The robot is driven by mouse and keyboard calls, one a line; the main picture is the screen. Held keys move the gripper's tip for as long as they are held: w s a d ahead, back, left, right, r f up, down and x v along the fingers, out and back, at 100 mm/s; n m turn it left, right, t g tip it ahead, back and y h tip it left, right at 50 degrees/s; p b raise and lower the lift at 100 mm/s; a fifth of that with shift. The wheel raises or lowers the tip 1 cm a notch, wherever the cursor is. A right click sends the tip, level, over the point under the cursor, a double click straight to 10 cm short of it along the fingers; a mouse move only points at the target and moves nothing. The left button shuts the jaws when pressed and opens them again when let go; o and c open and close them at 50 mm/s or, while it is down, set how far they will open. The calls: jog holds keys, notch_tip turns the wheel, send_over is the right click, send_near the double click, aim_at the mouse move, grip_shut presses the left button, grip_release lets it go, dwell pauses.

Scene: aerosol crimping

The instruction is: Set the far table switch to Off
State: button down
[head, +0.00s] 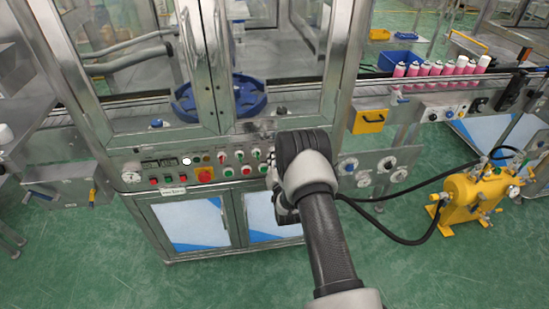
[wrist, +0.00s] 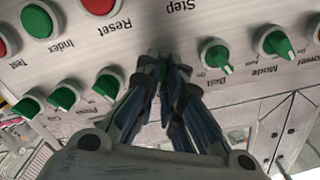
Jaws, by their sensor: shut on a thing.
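The wrist view shows the control panel upside down, with a row of green rotary switches. My gripper (wrist: 165,72) is shut on one green switch (wrist: 163,67) in this row, and its fingers cover most of it. The label of the held switch is hidden, so I cannot read its name or setting. The Belt switch (wrist: 215,56) and Mode switch (wrist: 275,43) sit to its right in that view. Several other green switches (wrist: 63,97) sit to its left. In the head view, my arm hides the gripper and the held switch.
A red button (wrist: 100,3) and green push buttons (wrist: 38,20) line the panel by the switches. A red emergency stop (head: 204,174) is at the panel's left. A yellow pump unit (head: 470,197) with black hoses stands on the floor at the right.

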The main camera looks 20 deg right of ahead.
jog(key=n+b, duration=0.3)
jog(key=n, duration=0.8)
jog(key=shift+n+b, duration=0.3)
jog(key=shift+b, duration=0.1)
dwell(0.3)
jog(key=c, duration=1.7)
grip_release()
jog(key=v, duration=1.2)
